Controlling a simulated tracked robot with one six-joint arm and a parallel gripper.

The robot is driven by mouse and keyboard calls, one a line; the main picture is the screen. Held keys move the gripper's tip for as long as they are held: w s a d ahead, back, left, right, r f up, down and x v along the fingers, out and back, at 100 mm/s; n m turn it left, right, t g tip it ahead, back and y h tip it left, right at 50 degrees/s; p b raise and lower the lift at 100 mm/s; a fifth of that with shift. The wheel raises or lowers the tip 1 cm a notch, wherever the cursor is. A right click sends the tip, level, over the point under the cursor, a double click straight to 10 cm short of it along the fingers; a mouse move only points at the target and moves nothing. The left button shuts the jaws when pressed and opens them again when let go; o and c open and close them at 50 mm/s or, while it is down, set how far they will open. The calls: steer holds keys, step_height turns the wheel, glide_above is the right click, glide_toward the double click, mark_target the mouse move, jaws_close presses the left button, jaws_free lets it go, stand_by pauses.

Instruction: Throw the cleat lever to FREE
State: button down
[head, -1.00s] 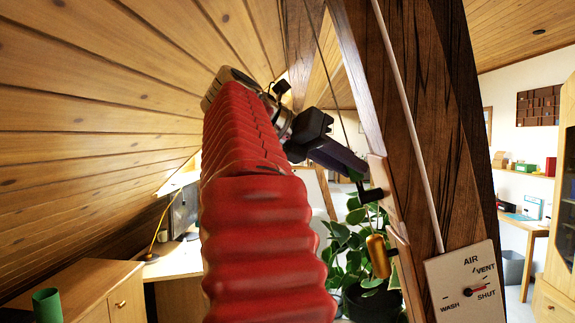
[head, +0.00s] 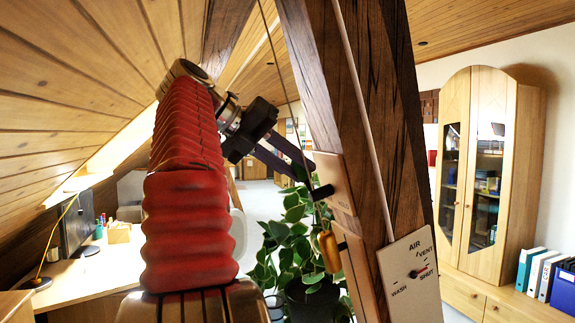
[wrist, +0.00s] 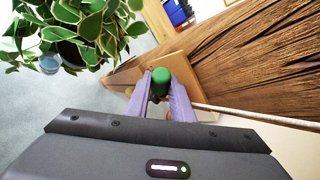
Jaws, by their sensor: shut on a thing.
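The cleat lever (head: 322,192) shows in the head view as a short dark stub on a pale wooden plate (head: 343,185) fixed to the timber brace (head: 365,100). Faint lettering on the plate looks like HOLD. My gripper (head: 312,170) reaches it from the left, its fingertips just above the dark stub. In the wrist view, the purple fingers of my gripper (wrist: 160,98) are closed around a green-ended cylinder (wrist: 161,78), which seems to be the lever's knob. The fingers partly hide the lever's base.
An amber handle (head: 330,251) hangs just below the lever. A pale cord (head: 362,110) runs along the brace. A potted plant (head: 292,240) stands behind. A cabinet (head: 488,175) is at right.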

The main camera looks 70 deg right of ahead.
steer(key=shift+w, duration=0.15)
steer(key=c, duration=1.8)
jaws_free()
steer(key=shift+w, duration=0.15)
steer(key=shift+r, duration=0.1)
